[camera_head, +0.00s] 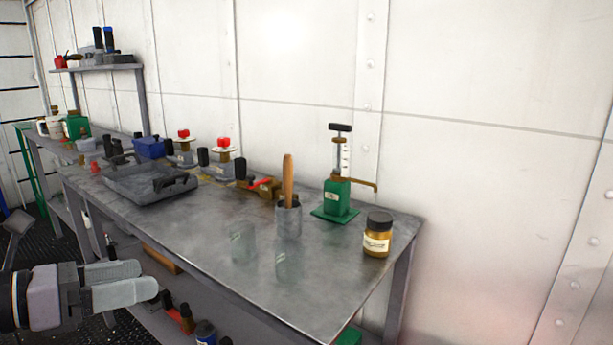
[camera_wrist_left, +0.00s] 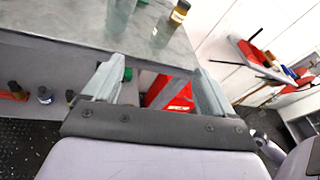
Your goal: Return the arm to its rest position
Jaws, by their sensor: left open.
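My left gripper (camera_head: 135,282) comes in from the left in the head view, low and in front of the workbench's near edge. In the left wrist view its two fingers (camera_wrist_left: 152,88) are spread wide with nothing between them. The metal workbench (camera_head: 215,225) lies beyond the fingers, and its top also shows in the wrist view (camera_wrist_left: 60,20). The gripper is apart from the things on the bench. My right gripper is not in either view.
On the bench stand two clear glasses (camera_head: 243,247), a grey cup with a wooden handle (camera_head: 288,220), a green hand pump (camera_head: 338,195), an amber jar (camera_head: 377,236) and a grey tray (camera_head: 150,186). Bottles (camera_head: 205,332) sit on the lower shelf. A riveted white wall (camera_head: 480,120) stands behind.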

